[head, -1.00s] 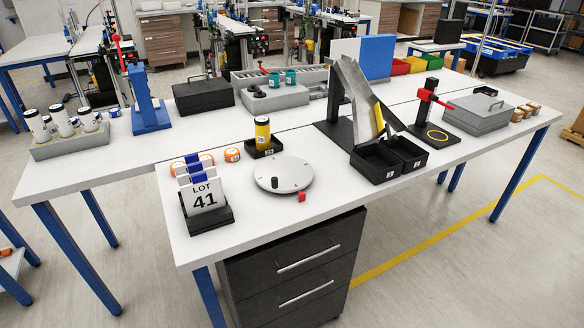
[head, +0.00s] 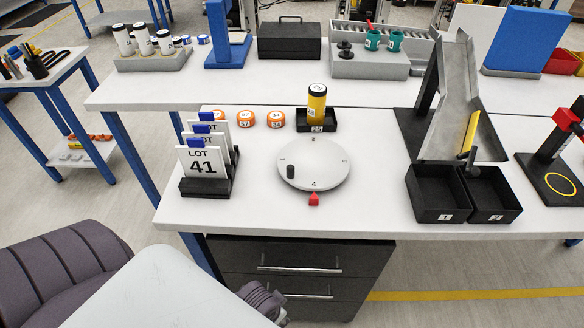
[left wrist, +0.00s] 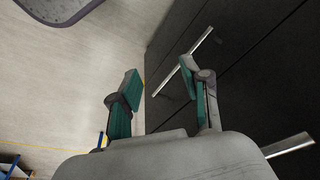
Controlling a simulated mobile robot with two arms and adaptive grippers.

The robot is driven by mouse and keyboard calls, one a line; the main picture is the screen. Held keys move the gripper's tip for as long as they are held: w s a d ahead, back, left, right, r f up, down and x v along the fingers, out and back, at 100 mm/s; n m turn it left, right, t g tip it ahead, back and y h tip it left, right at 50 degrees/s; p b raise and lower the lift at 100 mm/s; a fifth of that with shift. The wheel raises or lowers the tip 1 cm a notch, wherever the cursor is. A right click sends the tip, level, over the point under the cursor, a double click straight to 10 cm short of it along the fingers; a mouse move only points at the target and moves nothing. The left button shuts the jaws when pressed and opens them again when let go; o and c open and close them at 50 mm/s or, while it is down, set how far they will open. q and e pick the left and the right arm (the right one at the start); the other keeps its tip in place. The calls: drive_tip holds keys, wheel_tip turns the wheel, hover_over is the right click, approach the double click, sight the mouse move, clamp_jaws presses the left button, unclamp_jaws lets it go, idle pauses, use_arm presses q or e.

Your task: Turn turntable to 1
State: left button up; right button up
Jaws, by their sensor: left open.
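The turntable (head: 320,156) is a pale round disc near the front edge of the white table. A short black peg (head: 290,172) stands on its left part. A "4" on the disc is nearest the red marker (head: 314,199) on the table in front, and a "2" is at the far side. The digit at the left is too small to read surely. My left gripper (left wrist: 160,82) is open and empty in the left wrist view, in front of the dark drawer cabinet, away from the turntable. My right gripper is not in view.
Lot cards in a black holder (head: 207,188) stand left of the turntable. A yellow bottle (head: 317,104) sits in a black tray (head: 331,120) behind it. Black bins (head: 437,211) stand to its right. The drawer cabinet (head: 300,251) with protruding handles is below the table.

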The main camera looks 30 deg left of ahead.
use_arm(q)
wheel_tip(320, 180, up, 17)
drive_tip(key=w+t, duration=0.2)
drive_tip(key=w+d+r+m+t+h, duration=0.1)
drive_tip(key=w+r+m+t, duration=0.2)
drive_tip(key=w+r+t, duration=0.6)
drive_tip(key=w+d+r+m+t, duration=0.2)
drive_tip(key=w+r+m+t, duration=0.15)
drive_tip(key=w+r, duration=0.9)
drive_tip(key=d+r+m+g+h, duration=0.6)
drive_tip(key=d+r+m+h, duration=0.7)
drive_tip(key=m+h, duration=0.7)
drive_tip(key=m+g+y, duration=1.1)
drive_tip(key=m+y, duration=0.1)
drive_tip(key=y, duration=0.9)
approach(290, 168)
drive_tip(key=shift+n, duration=0.25)
wheel_tip(290, 168, down, 10)
drive_tip(key=p, duration=0.3)
drive_tip(key=shift+f, duration=0.25)
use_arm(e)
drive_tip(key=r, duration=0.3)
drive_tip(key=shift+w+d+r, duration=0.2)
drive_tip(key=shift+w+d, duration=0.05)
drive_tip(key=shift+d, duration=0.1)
